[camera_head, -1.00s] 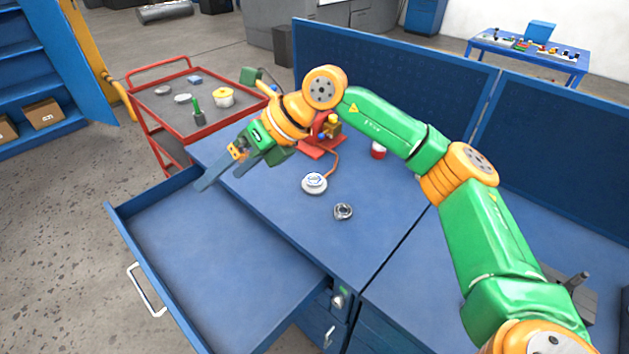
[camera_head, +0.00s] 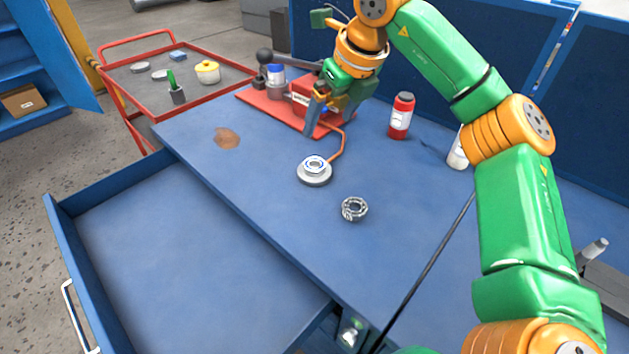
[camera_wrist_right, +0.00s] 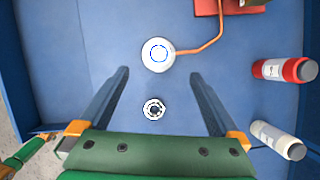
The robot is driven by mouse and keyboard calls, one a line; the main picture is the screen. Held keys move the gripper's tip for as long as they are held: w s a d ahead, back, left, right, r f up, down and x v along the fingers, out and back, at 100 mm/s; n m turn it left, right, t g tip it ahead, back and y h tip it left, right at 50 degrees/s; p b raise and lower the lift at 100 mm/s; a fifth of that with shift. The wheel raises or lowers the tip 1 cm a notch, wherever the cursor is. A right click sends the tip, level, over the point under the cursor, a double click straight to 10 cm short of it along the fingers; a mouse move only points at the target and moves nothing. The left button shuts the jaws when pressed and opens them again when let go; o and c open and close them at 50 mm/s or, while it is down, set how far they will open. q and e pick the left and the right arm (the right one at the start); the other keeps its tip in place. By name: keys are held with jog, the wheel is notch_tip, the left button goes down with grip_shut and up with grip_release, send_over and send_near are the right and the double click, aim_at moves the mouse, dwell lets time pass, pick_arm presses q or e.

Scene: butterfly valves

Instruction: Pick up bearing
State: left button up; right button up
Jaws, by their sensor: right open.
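The bearing (camera_head: 354,208), a small silvery ring, lies flat on the blue workbench (camera_head: 270,205). A round grey plate (camera_head: 314,175) behind it to the left carries another pale ring (camera_head: 315,163). My right gripper (camera_head: 328,117) is open and empty above the bench, behind the plate in the head view. In the right wrist view the bearing (camera_wrist_right: 153,108) shows between the open fingers (camera_wrist_right: 159,73), below them and untouched. A green and orange part of my left arm (camera_wrist_right: 28,150) shows at that view's lower left; its jaws are unclear.
An orange cable runs from the plate to a red base (camera_head: 275,112) with equipment. A red bottle (camera_head: 401,116) and a white bottle (camera_head: 458,150) stand at the back right. An open, empty drawer (camera_head: 190,255) juts out front left. A red trolley (camera_head: 150,80) stands beyond.

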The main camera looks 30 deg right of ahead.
jog(key=b, duration=0.5)
send_near(318, 161)
jog(key=f, duration=0.2)
jog(key=shift+a+f+p, duration=0.25)
jog(key=shift+a+p, duration=0.05)
jog(key=shift+p, duration=0.2)
jog(key=x, duration=0.3)
jog(key=p+x, duration=0.1)
jog(key=x, duration=0.1)
jog(key=shift+w+a+f, duration=0.2)
jog(key=shift+w+a, duration=0.05)
jog(key=shift+a, duration=0.05)
pick_arm(q)
notch_tip(318, 161, down, 5)
jog(key=shift+w+d+f, duration=0.1)
jog(key=shift+w, duration=0.05)
pick_arm(e)
grip_shut()
